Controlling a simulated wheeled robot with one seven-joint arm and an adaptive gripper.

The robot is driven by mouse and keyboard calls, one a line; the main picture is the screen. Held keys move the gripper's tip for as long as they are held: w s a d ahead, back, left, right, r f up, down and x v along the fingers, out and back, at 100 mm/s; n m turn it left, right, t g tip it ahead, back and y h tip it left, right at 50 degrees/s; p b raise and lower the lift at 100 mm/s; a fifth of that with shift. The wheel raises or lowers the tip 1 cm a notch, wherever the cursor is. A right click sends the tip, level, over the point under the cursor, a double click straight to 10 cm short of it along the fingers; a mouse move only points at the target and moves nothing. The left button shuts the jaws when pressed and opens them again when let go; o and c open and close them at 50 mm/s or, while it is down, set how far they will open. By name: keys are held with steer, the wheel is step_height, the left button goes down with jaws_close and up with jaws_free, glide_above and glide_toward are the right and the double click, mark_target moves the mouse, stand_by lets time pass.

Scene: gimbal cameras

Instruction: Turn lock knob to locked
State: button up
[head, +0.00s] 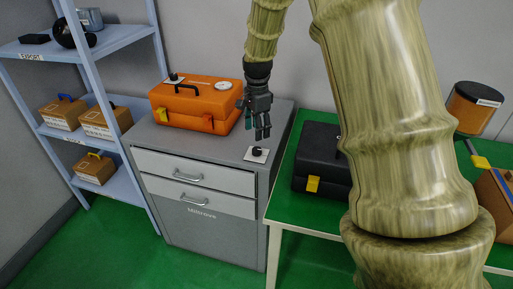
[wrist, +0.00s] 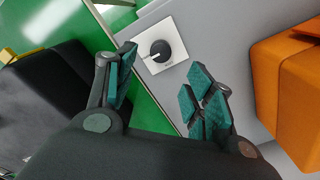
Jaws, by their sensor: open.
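The lock knob (head: 257,151) is a small black round knob on a white square plate, on the top of the grey cabinet (head: 210,226) near its right edge. In the wrist view the knob (wrist: 160,50) has a pale pointer line towards the lower left of the picture; the plate's label is too small to read. My gripper (head: 262,136) hangs just above the knob, fingers down. In the wrist view my gripper (wrist: 160,88) is open and empty, its fingers apart, with the knob beyond the gap between the fingertips. I see no contact with the knob.
An orange case (head: 197,106) sits on the cabinet left of my gripper. A black case (head: 318,160) with a yellow latch stands on the green table (head: 285,205) to the right. A blue shelf (head: 95,55) with small boxes stands at the left.

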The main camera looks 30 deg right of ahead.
mark_target(257, 149)
step_height(257, 149, down, 9)
steer(key=shift+r+p, duration=0.1)
steer(key=shift+p, duration=0.35)
steer(key=c, duration=1)
